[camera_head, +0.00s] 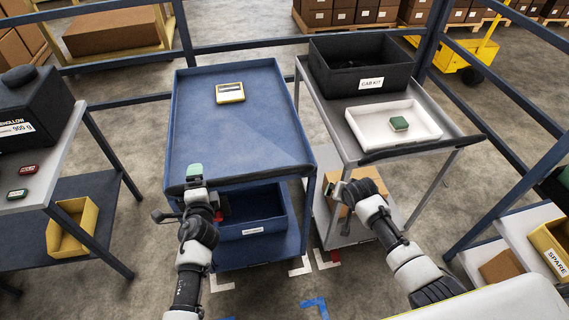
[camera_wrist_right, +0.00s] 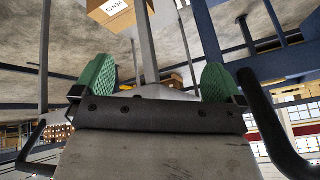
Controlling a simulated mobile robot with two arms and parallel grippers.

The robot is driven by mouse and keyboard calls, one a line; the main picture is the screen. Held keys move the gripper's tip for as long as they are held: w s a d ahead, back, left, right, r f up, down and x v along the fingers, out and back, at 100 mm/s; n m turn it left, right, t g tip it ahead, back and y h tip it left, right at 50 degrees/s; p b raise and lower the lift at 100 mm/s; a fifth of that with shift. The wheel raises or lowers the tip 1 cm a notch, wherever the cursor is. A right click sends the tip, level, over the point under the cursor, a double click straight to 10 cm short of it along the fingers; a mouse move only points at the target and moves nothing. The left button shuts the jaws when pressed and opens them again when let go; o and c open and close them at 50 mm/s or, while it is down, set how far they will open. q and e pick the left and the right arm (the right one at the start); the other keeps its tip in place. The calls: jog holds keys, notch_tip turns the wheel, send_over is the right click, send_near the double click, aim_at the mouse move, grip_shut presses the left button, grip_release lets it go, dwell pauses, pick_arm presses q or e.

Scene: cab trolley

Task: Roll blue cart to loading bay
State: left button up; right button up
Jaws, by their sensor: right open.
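The blue cart (camera_head: 240,130) stands in the middle of the head view, with a dark handle bar (camera_head: 262,178) along its near edge. A yellow-framed device (camera_head: 230,92) lies on its top, and a blue bin (camera_head: 255,222) sits on its lower shelf. My left gripper (camera_head: 194,176) is at the left part of the handle; a green finger pad shows, but its grip is unclear. My right gripper (camera_head: 342,188) is right of the blue cart, below the grey cart's near edge. In the right wrist view it is open (camera_wrist_right: 160,82), with nothing between its green pads. No loading bay is identifiable.
A grey cart (camera_head: 345,93) stands close on the right with a black CAB KIT bin (camera_head: 360,68) and a white tray (camera_head: 392,135). A table (camera_head: 50,160) stands left. Blue rails (camera_head: 260,43) run behind. White floor marks (camera_head: 300,266) lie near the blue cart.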

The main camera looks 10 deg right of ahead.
jog(key=w+r+m+t, duration=0.15)
jog(key=w+r, duration=0.35)
jog(key=r, duration=0.5)
pick_arm(q)
jog(key=shift+d, duration=0.1)
jog(key=shift+a, duration=0.2)
pick_arm(e)
notch_tip(320, 180, up, 9)
jog(key=m+g, duration=0.2)
jog(key=m, duration=0.8)
send_over(282, 171)
jog(key=s, duration=0.3)
pick_arm(q)
jog(key=shift+d, duration=0.1)
pick_arm(e)
jog(key=shift+y, duration=0.4)
jog(key=x, duration=0.8)
jog(key=shift+s+f, duration=0.1)
jog(key=shift+f, duration=0.15)
